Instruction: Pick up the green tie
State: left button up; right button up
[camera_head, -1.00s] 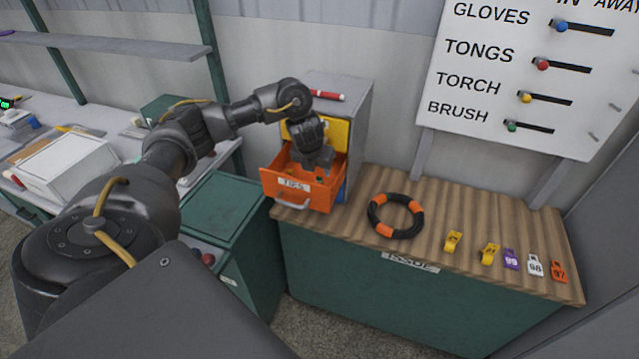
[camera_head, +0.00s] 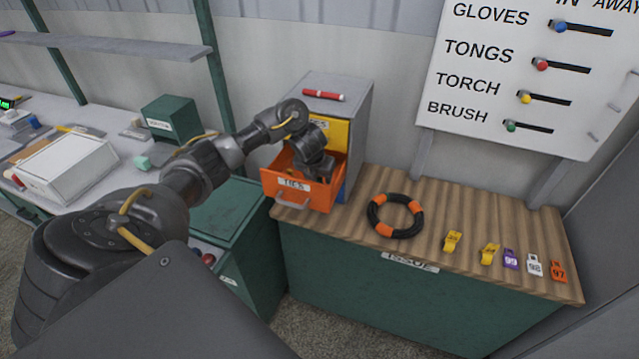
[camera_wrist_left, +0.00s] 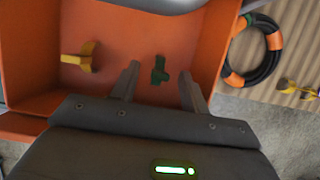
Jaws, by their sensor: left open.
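The green tie (camera_wrist_left: 159,70) lies on the floor of the open orange drawer (camera_wrist_left: 130,25) in the left wrist view. My left gripper (camera_wrist_left: 158,80) is open, with its two fingertips on either side of the tie in the picture; whether they are level with it I cannot tell. A yellow tie (camera_wrist_left: 82,58) lies in the same drawer, to the left. In the head view my left gripper (camera_head: 315,172) reaches down into the drawer (camera_head: 297,190) labelled TIES, and hides the green tie. My right gripper is not in view.
The drawer walls stand close around the gripper. A grey cabinet (camera_head: 358,95) with a red marker (camera_head: 324,95) on top stands behind. A black and orange hose ring (camera_head: 372,214) and several coloured tags lie on the wooden bench top (camera_head: 455,205) to the right.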

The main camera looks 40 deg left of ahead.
pick_arm(q)
jog(key=shift+c, duration=0.2)
grip_shut()
jog(key=shift+r, duration=0.15)
jog(key=shift+w+r, duration=0.15)
jog(key=shift+r, duration=0.45)
notch_tip(320, 180, up, 8)
jog(key=shift+r, duration=0.25)
jog(key=c, duration=0.8)
grip_release()
grip_shut()
